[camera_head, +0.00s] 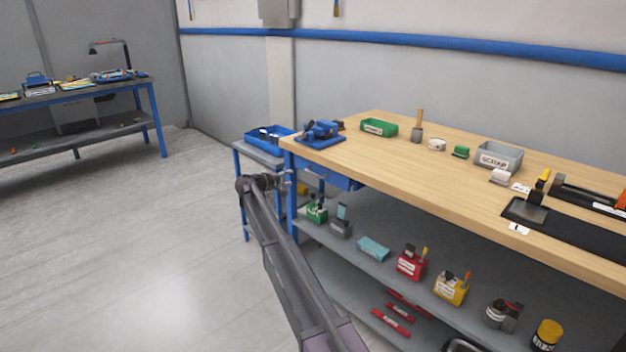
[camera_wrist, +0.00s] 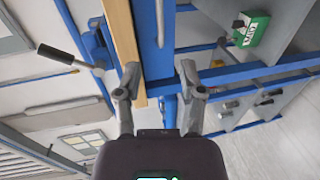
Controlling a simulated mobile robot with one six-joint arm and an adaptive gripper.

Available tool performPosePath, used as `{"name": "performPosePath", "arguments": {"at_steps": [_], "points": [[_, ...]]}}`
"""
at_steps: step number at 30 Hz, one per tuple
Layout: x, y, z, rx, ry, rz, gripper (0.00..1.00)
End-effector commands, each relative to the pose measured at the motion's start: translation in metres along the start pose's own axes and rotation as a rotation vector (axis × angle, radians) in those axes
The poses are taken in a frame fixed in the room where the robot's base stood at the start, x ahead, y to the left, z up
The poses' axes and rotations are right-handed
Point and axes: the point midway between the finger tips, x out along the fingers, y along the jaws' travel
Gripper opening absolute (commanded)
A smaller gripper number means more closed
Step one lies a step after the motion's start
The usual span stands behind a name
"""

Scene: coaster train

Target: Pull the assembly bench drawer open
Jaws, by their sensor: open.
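The assembly bench (camera_head: 430,165) has a wooden top and blue legs. Its blue drawer (camera_head: 338,181) hangs under the top near the left end. My gripper (camera_head: 281,183) is at that left end, by the blue leg. In the wrist view my gripper (camera_wrist: 159,80) has its two fingers apart with nothing held. The wooden edge (camera_wrist: 122,35) and a blue face (camera_wrist: 150,40) with a thin pale bar (camera_wrist: 160,22) lie ahead of the fingers. I cannot tell how far the drawer stands out, or whether a finger touches the bench.
A blue vise (camera_head: 320,132) and a green bin (camera_head: 379,128) sit on the bench top. The lower shelf (camera_head: 345,245) holds a green box (camera_head: 317,212) and several other items. A small stand with a blue tray (camera_head: 268,140) is beside the bench. Open floor (camera_head: 130,240) lies left.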

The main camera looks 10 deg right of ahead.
Motion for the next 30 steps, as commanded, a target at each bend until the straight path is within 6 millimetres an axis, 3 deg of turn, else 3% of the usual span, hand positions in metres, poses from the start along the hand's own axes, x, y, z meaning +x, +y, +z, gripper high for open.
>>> {"name": "performPosePath", "arguments": {"at_steps": [16, 30], "points": [[0.008, -0.001, -0.001, 0.001, 0.0, -0.002, 0.51], [0.07, -0.002, -0.001, 0.001, -0.002, -0.003, 0.51]]}}
